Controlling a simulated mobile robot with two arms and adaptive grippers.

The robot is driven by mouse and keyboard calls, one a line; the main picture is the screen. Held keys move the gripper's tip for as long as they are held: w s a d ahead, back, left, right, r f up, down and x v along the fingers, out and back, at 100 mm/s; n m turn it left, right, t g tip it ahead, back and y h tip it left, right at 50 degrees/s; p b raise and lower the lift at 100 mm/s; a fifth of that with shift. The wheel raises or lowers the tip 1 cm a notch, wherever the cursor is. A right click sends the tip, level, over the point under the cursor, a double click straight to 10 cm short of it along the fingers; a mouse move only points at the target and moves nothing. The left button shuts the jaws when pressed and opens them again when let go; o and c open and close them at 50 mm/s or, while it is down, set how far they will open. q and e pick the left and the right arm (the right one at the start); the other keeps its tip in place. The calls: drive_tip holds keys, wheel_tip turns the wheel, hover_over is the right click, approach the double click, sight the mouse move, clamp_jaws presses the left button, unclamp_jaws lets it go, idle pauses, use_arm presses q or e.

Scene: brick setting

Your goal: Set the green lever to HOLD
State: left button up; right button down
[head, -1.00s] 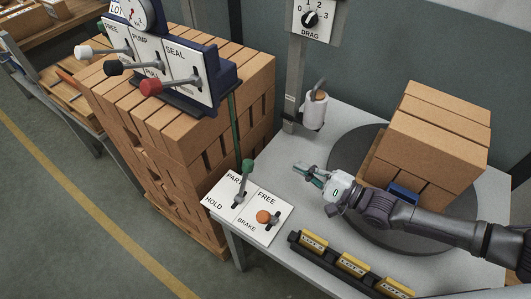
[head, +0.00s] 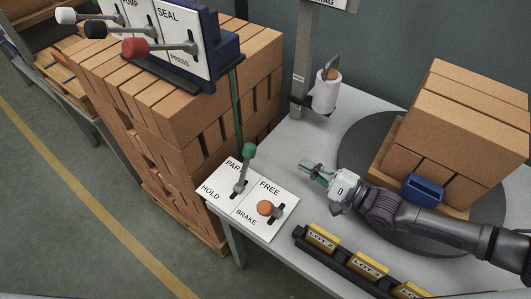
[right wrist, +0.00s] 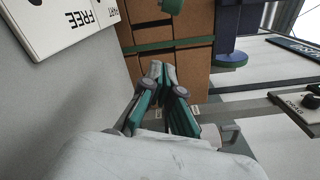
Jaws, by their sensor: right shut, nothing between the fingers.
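The green lever (head: 249,151) stands up from a white plate with PARK, partly covered, at its far end and HOLD at its near end. Its shaft leans toward the far, PARK side. My right gripper (head: 312,173) is shut and empty, above the table to the right of the lever, apart from it. In the right wrist view, the closed fingertips (right wrist: 163,70) point toward the brick stack; a green knob at the top edge (right wrist: 172,5) looks like the lever's, mostly cut off. My left gripper is not in view.
The orange-knobbed FREE/BRAKE lever (head: 265,208) stands beside the green one. A blue console (head: 228,50) with several levers sits on the brick stack (head: 165,115). A white cup-like holder (head: 326,95) is behind. A black rack (head: 335,262) lies in front of my right arm.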

sight(246, 166)
drive_tip(key=p+x, duration=0.1)
drive_tip(key=x, duration=0.9)
drive_tip(key=shift+a, duration=0.1)
drive_tip(key=s+a+p, duration=0.1)
drive_tip(key=s+a+r+p, duration=0.1)
drive_tip(key=shift+s+a+r, duration=0.1)
drive_tip(key=shift+a+r, duration=0.2)
drive_tip(key=shift+a, duration=0.1)
